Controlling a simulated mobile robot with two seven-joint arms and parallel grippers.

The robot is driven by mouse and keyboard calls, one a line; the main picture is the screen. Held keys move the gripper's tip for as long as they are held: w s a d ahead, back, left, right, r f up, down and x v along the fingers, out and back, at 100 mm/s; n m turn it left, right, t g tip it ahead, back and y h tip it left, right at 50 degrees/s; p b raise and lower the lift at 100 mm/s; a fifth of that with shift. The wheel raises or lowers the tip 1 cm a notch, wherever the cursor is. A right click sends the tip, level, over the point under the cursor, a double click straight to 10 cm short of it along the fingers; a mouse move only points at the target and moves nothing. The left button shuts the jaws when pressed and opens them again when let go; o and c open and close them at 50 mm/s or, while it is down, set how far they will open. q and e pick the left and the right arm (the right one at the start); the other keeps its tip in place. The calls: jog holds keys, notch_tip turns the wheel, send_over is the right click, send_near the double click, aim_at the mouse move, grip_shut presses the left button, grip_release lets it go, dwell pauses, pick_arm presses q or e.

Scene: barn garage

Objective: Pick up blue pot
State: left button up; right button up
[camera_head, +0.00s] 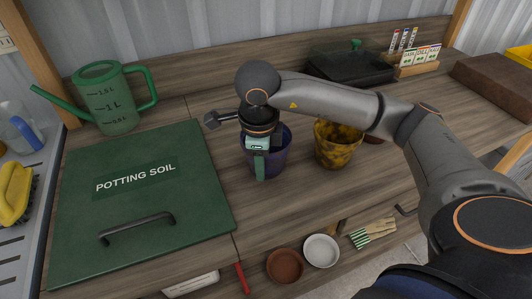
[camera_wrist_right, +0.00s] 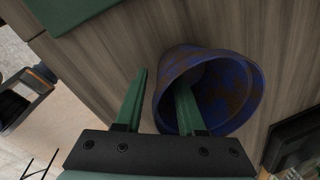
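The blue pot (camera_head: 279,158) stands on the wooden bench, directly under my right gripper (camera_head: 260,168), which partly covers it in the head view. In the right wrist view the pot (camera_wrist_right: 244,98) is blue with brown blotches and its open mouth faces the camera. My right gripper (camera_wrist_right: 162,80) is open there, with its green fingers apart. One finger reaches inside the pot's mouth and the other is outside its wall. A gap shows between the outer finger and the wall. My left gripper is not in view.
A yellow mottled pot (camera_head: 336,146) stands close on the right. A green potting soil lid (camera_head: 180,225) lies on the left, with a green watering can (camera_head: 112,115) behind it. A black tray (camera_head: 350,66) is at the back. Small bowls (camera_head: 285,267) sit below the front edge.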

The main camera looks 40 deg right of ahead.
jog(key=shift+w+f, duration=0.1)
jog(key=shift+f, duration=0.8)
grip_shut()
